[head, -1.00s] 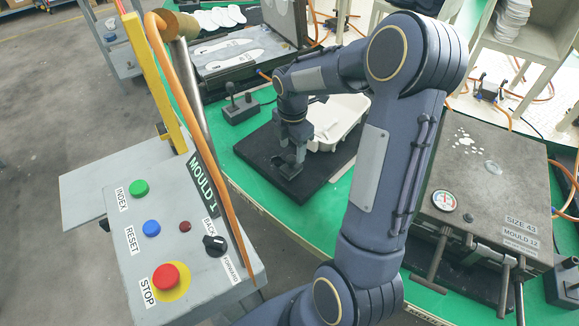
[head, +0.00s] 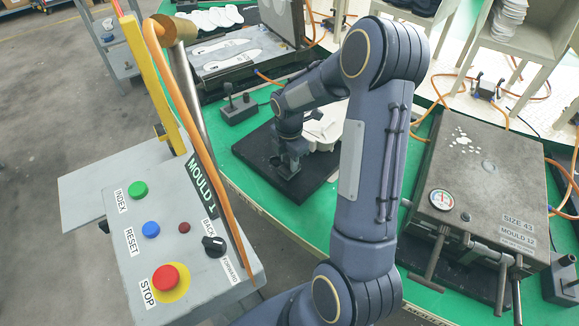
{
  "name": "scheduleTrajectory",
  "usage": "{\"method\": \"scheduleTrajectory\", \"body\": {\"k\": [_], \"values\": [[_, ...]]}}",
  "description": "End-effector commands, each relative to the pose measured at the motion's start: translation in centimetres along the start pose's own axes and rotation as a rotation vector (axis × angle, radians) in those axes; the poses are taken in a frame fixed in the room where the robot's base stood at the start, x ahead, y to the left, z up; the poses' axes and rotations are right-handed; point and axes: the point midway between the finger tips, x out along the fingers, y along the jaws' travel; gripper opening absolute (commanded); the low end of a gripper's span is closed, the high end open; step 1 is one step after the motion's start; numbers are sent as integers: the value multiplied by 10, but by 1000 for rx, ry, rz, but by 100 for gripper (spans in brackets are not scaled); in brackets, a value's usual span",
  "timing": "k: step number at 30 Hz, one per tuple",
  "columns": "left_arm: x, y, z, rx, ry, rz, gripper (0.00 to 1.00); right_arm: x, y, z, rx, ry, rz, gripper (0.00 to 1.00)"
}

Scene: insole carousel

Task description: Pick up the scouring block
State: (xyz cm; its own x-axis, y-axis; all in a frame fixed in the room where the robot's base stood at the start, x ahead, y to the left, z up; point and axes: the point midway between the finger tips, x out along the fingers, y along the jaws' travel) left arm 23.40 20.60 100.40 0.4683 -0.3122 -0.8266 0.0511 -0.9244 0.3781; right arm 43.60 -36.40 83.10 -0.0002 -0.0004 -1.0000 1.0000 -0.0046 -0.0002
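My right gripper (head: 286,167) points down at the front part of a black mat (head: 308,190) on the green table. Its fingertips are low, at or just above the mat. Something small and dark shows at the fingertips, but I cannot make out whether it is the scouring block or part of the gripper. No scouring block can be picked out clearly elsewhere. The small size hides whether the fingers are open or shut. My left gripper does not show.
A white tray (head: 322,133) sits on the mat behind the gripper, partly hidden by my arm. A grey control panel (head: 203,275) stands at the left front. A closed mould (head: 478,190) is at the right. An open mould with insoles (head: 232,62) lies behind.

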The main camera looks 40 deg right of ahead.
Motion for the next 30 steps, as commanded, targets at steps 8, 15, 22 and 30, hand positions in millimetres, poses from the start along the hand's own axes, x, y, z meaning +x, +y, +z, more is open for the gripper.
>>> {"method": "scheduleTrajectory", "body": {"k": [8,15,22,30], "values": [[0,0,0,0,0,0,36,0,0,0,0,0,1,4],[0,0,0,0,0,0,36,-10,1,0,0,-1,4,4],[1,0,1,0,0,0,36,-44,-6,-8,-3,0,6,4],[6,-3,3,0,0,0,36,-99,-48,-50,-6,0,6,4]]}}
